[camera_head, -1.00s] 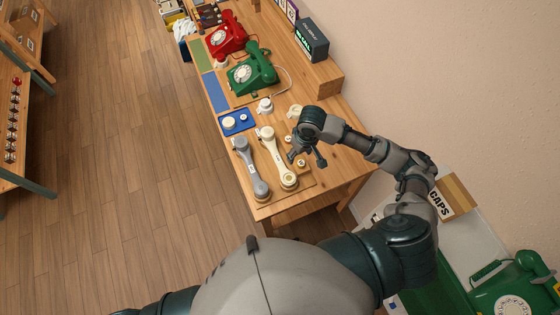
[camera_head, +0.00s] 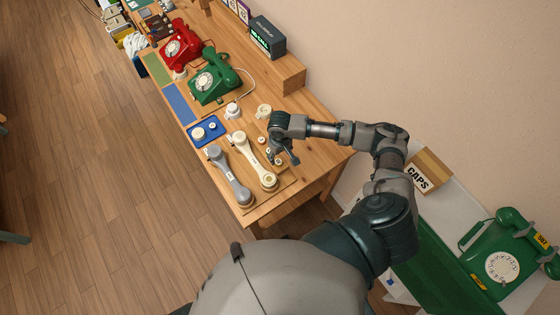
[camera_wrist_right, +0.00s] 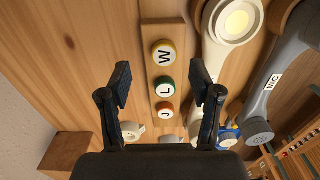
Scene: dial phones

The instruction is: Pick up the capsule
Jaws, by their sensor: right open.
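Three small round capsules stand in a row on a wooden strip in the right wrist view: one marked W (camera_wrist_right: 164,53) with a yellow rim, one marked L (camera_wrist_right: 165,87) with a green rim, one marked J (camera_wrist_right: 165,111) with an orange rim. Which one the task means I cannot tell. My right gripper (camera_wrist_right: 162,86) is open and empty, its fingers either side of the row and apart from it. In the head view my right gripper (camera_head: 284,159) hangs over the table's near right part, partly hiding the row. My left gripper is out of view.
A cream handset (camera_head: 254,160) and a grey handset (camera_head: 229,176) lie left of my right gripper. A blue tray (camera_head: 219,135) with round parts, a green phone (camera_head: 214,79) and a red phone (camera_head: 182,45) stand farther back. A box marked CAPS (camera_head: 427,171) is at right.

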